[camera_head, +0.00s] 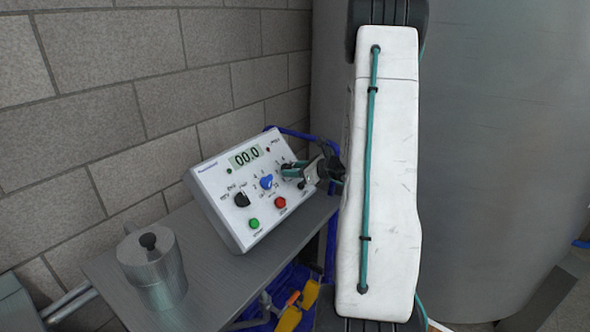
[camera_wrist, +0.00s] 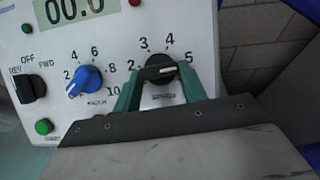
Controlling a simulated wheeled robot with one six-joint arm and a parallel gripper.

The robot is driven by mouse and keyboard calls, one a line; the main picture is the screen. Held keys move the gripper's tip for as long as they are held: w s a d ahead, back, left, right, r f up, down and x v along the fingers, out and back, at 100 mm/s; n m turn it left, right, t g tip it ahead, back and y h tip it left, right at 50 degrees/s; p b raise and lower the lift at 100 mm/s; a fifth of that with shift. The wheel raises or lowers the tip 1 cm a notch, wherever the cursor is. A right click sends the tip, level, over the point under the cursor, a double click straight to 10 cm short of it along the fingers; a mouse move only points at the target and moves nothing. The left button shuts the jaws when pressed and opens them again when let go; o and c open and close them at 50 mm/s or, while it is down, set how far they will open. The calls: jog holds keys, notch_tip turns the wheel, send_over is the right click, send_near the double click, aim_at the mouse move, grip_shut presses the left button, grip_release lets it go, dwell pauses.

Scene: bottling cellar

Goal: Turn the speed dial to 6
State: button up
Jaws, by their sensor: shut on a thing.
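The control box (camera_head: 235,190) has a sloped white face with several knobs and buttons. My gripper (camera_head: 296,171) is at its right side. In the wrist view, the green fingers of my gripper (camera_wrist: 162,86) are shut on a black dial (camera_wrist: 158,66), one finger on each side. The numbers 2, 3, 4 and 5 show around this dial. Its white pointer line points right, close to the 5. A blue dial (camera_wrist: 86,79) to its left has a scale up to 10, and its white mark points lower left. The small labels under both dials are unreadable.
A display (camera_head: 246,157) reads 00.0. A black OFF/FWD/REV switch (camera_wrist: 30,88), a green button (camera_head: 254,223) and a red button (camera_head: 280,202) sit on the box. A metal canister (camera_head: 152,272) stands on the grey cart top (camera_head: 205,262). A block wall (camera_head: 90,110) is behind.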

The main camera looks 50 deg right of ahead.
jog(key=m, duration=0.1)
jog(key=m+h, duration=0.1)
jog(key=m, duration=0.1)
jog(key=m+h, duration=0.1)
jog(key=m, duration=0.1)
jog(key=shift+a, duration=0.3)
jog(key=shift+a+r+m+g+h, duration=0.1)
jog(key=shift+m+g+h, duration=0.3)
jog(key=shift+m, duration=0.65)
jog(key=shift+a+m+g+h, duration=0.1)
jog(key=shift+m+h, duration=0.5)
jog(key=shift+m, duration=0.75)
jog(key=o, duration=1)
jog(key=v, duration=0.7)
jog(key=shift+s+r, duration=0.15)
jog(key=shift+s, duration=0.2)
